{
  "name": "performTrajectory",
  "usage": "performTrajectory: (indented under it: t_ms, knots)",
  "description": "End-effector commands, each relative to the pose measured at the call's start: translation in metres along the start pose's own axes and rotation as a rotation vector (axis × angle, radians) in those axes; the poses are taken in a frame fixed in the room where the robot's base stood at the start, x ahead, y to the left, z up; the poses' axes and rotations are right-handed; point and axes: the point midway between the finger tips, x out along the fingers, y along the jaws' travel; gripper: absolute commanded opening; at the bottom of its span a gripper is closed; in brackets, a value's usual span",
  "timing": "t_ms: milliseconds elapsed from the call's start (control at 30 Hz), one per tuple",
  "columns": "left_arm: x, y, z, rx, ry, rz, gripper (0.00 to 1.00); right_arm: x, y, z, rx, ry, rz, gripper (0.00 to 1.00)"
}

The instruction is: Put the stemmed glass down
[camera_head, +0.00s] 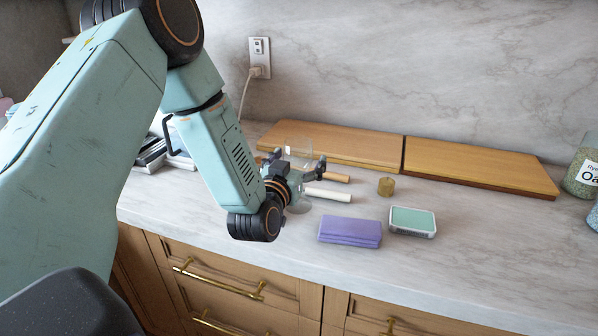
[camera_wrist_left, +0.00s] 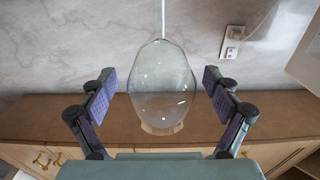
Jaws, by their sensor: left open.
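The clear stemmed glass (camera_head: 299,150) is at my left gripper (camera_head: 298,172) over the counter. Its bowl shows above the fingers, and a faint round foot shows below them near the counter top. My arm and fingers hide the stem in the head view. In the left wrist view the transparent bowl (camera_wrist_left: 163,85) fills the middle between the two open fingers of the left gripper (camera_wrist_left: 162,97). A gap shows on each side of the bowl. I cannot tell whether the foot rests on the counter. My right gripper is not in view.
Two wooden boards (camera_head: 330,144) (camera_head: 478,168) lie along the wall. A white cylinder (camera_head: 328,195), a small brass-coloured cylinder (camera_head: 386,186), a purple block (camera_head: 349,231) and a mint-topped box (camera_head: 412,221) lie nearby. Jars (camera_head: 583,168) stand at far right. The right front counter is clear.

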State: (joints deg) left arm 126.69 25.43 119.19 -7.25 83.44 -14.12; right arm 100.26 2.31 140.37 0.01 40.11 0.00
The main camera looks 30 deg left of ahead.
Motion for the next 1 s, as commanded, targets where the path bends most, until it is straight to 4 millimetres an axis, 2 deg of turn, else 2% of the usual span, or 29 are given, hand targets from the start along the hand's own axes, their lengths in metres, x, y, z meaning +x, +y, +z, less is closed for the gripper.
performTrajectory:
  t_ms: [67,167,900,1000]
  knots:
    - [-0.0005,0.0005,0.0003,0.000,-0.001,0.000,0.89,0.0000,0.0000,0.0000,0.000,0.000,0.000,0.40]
    - [-0.0006,0.0006,0.0003,0.000,-0.001,0.000,0.82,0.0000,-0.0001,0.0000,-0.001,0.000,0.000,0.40]
    - [-0.0008,0.0003,0.0006,0.001,-0.001,0.000,0.19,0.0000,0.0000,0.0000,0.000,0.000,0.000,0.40]
    - [-0.0009,0.0004,0.0007,0.001,-0.002,0.000,0.19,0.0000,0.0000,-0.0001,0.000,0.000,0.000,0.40]
